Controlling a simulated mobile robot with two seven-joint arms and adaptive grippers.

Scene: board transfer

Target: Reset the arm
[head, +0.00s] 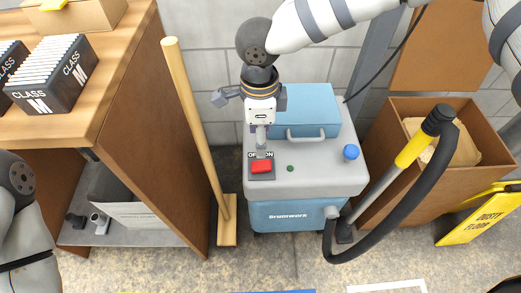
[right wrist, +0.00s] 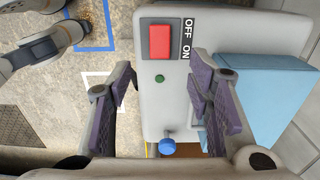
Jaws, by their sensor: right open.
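My right gripper (head: 262,138) hangs above the top of a grey and blue drum machine (head: 340,178) in the head view. In the right wrist view its two purple-padded fingers (right wrist: 160,78) are spread wide with nothing between them. The machine's red switch (head: 261,166), marked OFF and ON, is just below the gripper and appears clear of the fingers in the wrist view (right wrist: 159,42). Which way the switch is set I cannot tell. Part of my left arm (head: 22,215) shows at the lower left; its gripper is out of view.
A wooden shelf unit (head: 150,150) with boxes marked CLASS M (head: 55,85) stands left. A broom (head: 195,125) leans beside it. A black hose (head: 395,225), brown bin (head: 485,150) and yellow floor sign (head: 475,222) stand right. The floor in front has some bare room.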

